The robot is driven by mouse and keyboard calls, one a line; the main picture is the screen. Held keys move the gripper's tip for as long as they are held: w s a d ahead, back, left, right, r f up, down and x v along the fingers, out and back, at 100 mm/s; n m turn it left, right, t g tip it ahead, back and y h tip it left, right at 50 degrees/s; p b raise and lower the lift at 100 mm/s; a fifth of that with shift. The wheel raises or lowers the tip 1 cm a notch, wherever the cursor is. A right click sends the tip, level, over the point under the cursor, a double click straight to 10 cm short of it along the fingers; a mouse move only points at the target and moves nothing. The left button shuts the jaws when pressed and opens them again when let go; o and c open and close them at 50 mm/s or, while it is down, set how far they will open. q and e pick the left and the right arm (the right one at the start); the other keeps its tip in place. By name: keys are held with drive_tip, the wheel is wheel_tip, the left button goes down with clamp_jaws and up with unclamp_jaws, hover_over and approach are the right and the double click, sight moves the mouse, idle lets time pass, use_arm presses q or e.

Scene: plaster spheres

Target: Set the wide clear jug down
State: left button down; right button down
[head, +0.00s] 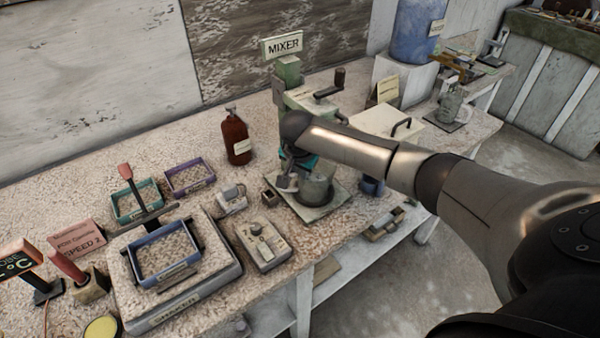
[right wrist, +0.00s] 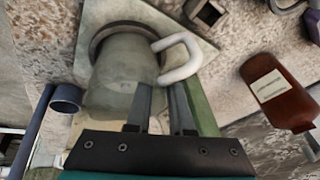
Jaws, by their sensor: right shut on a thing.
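The wide clear jug (head: 319,189) is a greyish see-through vessel with a pale loop handle. It is upright at the mixer's square base plate (head: 332,212), under the mixer head. In the right wrist view the jug (right wrist: 122,78) is over a dark ring on the plate (right wrist: 176,22); I cannot tell whether its bottom touches. My right gripper (head: 293,172) is shut on the jug at its handle side. Its fingers also show in the right wrist view (right wrist: 162,108), beside the handle (right wrist: 183,56). My arm hides part of the mixer.
The green mixer (head: 289,72) stands behind the jug. A brown bottle (head: 236,138) and a small grey scale-like device (head: 262,245) are to the left. A blue tray (head: 165,262) sits on the shaker further left. A blue cup (head: 372,187) is right of the plate.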

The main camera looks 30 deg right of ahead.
drive_tip(key=c, duration=1.1)
unclamp_jaws()
drive_tip(key=shift+s, duration=0.1)
drive_tip(key=o, duration=0.3)
drive_tip(key=shift+f, duration=0.1)
drive_tip(key=p+v, duration=0.1)
drive_tip(key=v, duration=0.4)
drive_tip(key=shift+r+p, duration=0.3)
drive_tip(key=shift+r, duration=0.05)
drive_tip(key=s+a, duration=0.2)
drive_tip(key=s, duration=0.1)
drive_tip(key=s+a+p, duration=0.1)
drive_tip(key=s+a, duration=0.1)
drive_tip(key=s, duration=0.1)
drive_tip(key=s+a, duration=0.2)
drive_tip(key=s, duration=0.2)
drive_tip(key=shift+a+f, duration=0.25)
